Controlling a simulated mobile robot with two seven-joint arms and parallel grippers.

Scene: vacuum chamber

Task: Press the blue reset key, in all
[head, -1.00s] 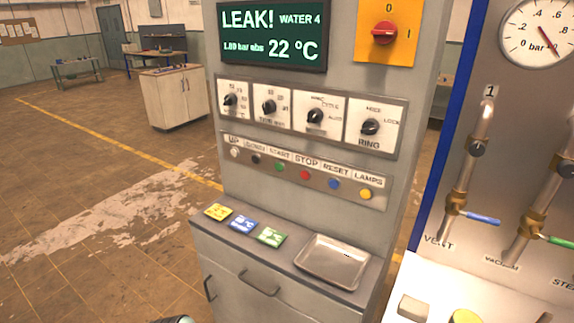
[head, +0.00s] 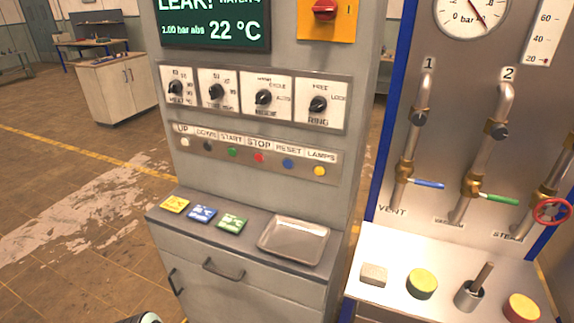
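The blue reset key (head: 287,164) is a small round button under the label RESET on the key strip (head: 225,162) of the grey control cabinet. It sits between the red STOP key (head: 258,158) and the yellow LAMPS key (head: 319,171). Nothing covers it. The display (head: 215,22) above reads LEAK! and 22 °C, with its top line partly cut off. Neither of my grippers shows. Only a dark rounded part, seemingly of my own body, shows at the bottom edge, well below the keys.
A ledge below the keys holds yellow, blue and green cards and a metal tray (head: 294,241). Rotary knobs sit above the keys. At right, a pipe panel with a blue lever (head: 428,184) stands over a white shelf (head: 372,305) with several items. Floor at left is clear.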

